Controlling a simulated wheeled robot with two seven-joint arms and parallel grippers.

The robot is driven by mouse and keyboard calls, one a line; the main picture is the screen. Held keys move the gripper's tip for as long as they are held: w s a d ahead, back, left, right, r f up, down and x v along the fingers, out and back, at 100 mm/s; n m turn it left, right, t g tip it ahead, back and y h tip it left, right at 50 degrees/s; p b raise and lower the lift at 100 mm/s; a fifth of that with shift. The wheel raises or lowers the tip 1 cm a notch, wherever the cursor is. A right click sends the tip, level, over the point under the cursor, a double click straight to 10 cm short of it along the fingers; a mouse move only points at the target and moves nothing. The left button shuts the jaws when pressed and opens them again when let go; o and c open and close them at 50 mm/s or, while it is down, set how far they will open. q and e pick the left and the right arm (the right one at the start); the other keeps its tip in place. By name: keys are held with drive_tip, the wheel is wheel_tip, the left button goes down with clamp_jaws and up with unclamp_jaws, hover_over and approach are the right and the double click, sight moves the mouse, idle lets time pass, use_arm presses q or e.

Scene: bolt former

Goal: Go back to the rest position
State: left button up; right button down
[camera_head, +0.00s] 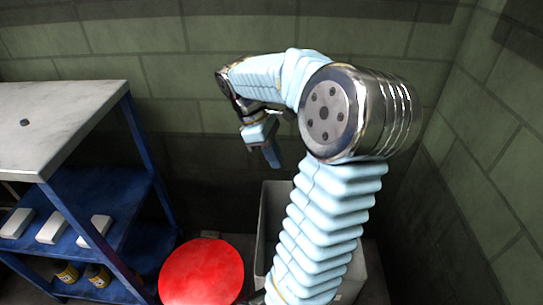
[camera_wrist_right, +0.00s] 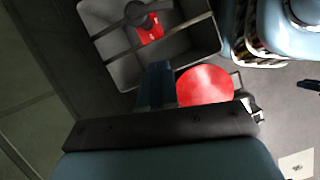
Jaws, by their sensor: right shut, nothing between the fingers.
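My right arm rises from the bottom of the head view and bends over to the left. My right gripper (camera_head: 272,155) hangs from its end, fingers pointing down, in front of the green wall. In the right wrist view its dark blue fingers (camera_wrist_right: 157,88) are together, with nothing between them. Below it are a grey bin (camera_wrist_right: 113,66) and a round red disc (camera_wrist_right: 205,87). The gripper is apart from both. My left gripper does not show in the head view.
A grey-topped table (camera_head: 60,115) with blue shelves stands at the left, a small dark piece (camera_head: 25,122) on top. White boxes (camera_head: 52,228) lie on a shelf. The red disc (camera_head: 203,272) and bin (camera_head: 265,225) are low. Green block walls (camera_head: 480,130) close the back and right.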

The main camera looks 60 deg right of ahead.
drive_tip(key=shift+f, duration=0.1)
